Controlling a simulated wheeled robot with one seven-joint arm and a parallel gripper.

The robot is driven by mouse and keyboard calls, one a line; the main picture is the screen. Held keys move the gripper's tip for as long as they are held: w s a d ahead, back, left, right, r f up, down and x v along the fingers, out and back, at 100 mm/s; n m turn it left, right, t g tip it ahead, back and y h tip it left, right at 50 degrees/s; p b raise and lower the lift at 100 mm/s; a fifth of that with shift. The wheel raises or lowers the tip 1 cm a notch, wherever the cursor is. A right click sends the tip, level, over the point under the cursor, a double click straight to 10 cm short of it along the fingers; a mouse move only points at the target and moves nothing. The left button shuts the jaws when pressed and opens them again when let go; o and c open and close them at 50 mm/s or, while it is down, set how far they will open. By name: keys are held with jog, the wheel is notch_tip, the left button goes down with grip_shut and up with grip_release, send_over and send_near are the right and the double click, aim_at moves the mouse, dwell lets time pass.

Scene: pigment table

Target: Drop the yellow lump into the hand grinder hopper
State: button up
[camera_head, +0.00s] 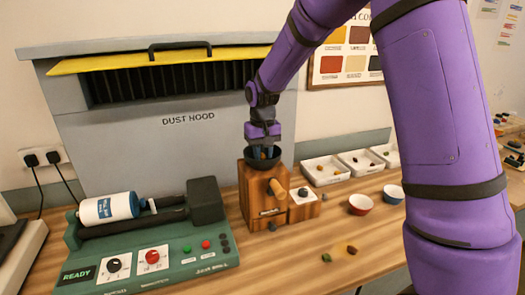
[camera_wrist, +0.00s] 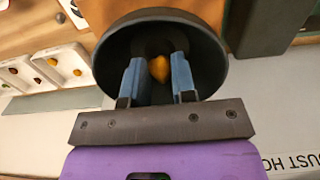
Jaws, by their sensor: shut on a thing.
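The hand grinder (camera_head: 262,187) is a wooden box with a crank and a dark round hopper (camera_head: 262,161) on top. My gripper (camera_head: 264,152) points down into the hopper mouth. In the wrist view, my gripper's blue fingers (camera_wrist: 157,66) are inside the hopper's rim (camera_wrist: 105,65). They are shut on the yellow lump (camera_wrist: 159,69), an orange-yellow piece between the fingertips. The dark hopper interior surrounds it. The lump is hidden in the head view.
A green drum mill (camera_head: 150,245) stands left of the grinder, before the dust hood (camera_head: 190,125). White sample trays (camera_head: 327,180) line the back right. Small lumps (camera_head: 351,249) lie on the front table.

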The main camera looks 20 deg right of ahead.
jog(key=shift+f, duration=0.2)
jog(key=o, duration=0.9)
jog(key=shift+r, duration=0.15)
notch_tip(320, 180, up, 13)
jog(key=s+d+r+t, duration=0.1)
jog(key=s+d+r, duration=0.2)
jog(key=s+r, duration=0.45)
jog(key=s+d+f+t, duration=0.1)
jog(key=s+d+t, duration=0.1)
jog(key=s, duration=1.1)
jog(key=s+d+f+t, duration=0.1)
jog(key=s+d+t, duration=0.1)
jog(key=s, duration=1.1)
jog(key=shift+s, duration=0.3)
